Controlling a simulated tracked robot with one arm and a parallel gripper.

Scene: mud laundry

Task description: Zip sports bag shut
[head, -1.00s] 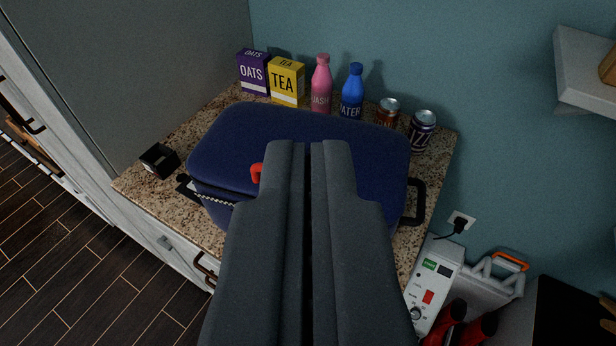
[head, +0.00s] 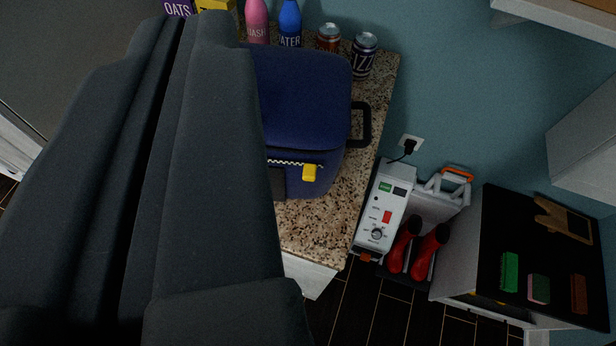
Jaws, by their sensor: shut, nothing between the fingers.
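The blue sports bag (head: 305,95) stands on the speckled counter, its left part hidden behind my gripper. A pale toothed zip line runs along its front near the top, with a yellow tab (head: 309,172) hanging at the right part of it. A black handle (head: 361,125) sticks out on the bag's right side. My gripper (head: 205,35) fills the left of the view, its two dark fingers closed together with nothing visible between them. It lies in front of the bag's left part; I cannot tell whether it touches it. The red tab is not visible now.
Behind the bag stand a pink bottle (head: 257,22), a blue bottle (head: 289,24) and two cans, one of them dark (head: 363,55). Right of the counter (head: 312,225) are a white control box (head: 384,210), red boots (head: 428,252) and a dark-topped cabinet (head: 540,245).

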